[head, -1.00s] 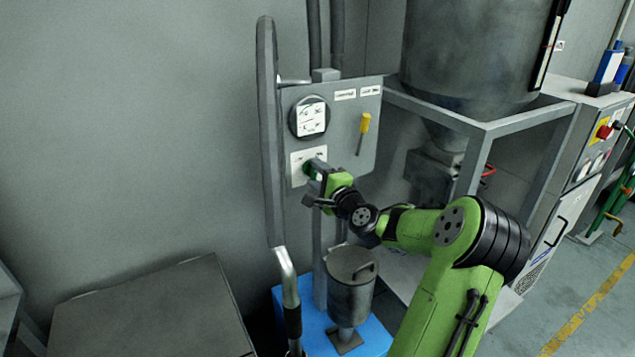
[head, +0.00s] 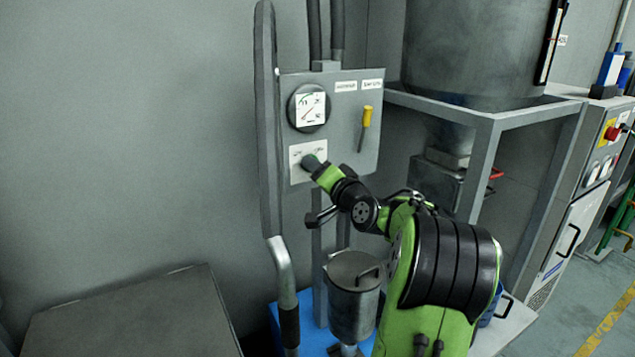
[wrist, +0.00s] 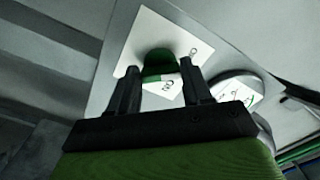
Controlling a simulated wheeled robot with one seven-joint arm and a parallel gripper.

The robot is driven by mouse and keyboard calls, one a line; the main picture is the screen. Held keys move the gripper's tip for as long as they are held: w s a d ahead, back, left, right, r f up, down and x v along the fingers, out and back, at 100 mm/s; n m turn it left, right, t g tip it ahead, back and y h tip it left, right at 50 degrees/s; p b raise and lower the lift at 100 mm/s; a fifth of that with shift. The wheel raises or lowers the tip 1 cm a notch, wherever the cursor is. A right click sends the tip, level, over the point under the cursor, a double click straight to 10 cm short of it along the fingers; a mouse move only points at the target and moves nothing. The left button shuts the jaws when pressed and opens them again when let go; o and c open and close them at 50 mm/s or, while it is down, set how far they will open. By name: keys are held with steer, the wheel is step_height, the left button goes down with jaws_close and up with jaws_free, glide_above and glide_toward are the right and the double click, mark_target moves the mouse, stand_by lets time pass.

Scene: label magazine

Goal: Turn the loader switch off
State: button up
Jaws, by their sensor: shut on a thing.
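The loader switch is a round green knob (wrist: 157,63) on a white label plate (head: 296,174) low on the grey wall panel. My gripper (wrist: 160,75) has one dark finger on each side of the knob and is shut on it. In the head view my gripper (head: 313,164) reaches the plate from the lower right and hides most of the knob. Small lettering shows on the plate beside the knob. The knob's pointing direction cannot be told.
A round gauge (head: 309,107) sits just above the switch. A yellow-handled lever (head: 366,117) is to the right on the same panel (head: 342,135). A grey pipe (head: 268,130) runs down at left, and a lidded metal canister (head: 352,300) stands below.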

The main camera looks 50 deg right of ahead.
steer(key=shift+f+n+b, duration=0.15)
steer(key=shift+n+b, duration=0.35)
steer(key=shift+n, duration=0.1)
steer(key=o, duration=1)
steer(key=shift+o, duration=0.2)
steer(key=shift+s, duration=0.1)
steer(key=v, duration=1.5)
steer(key=shift+s, duration=0.3)
steer(key=shift+a, duration=0.1)
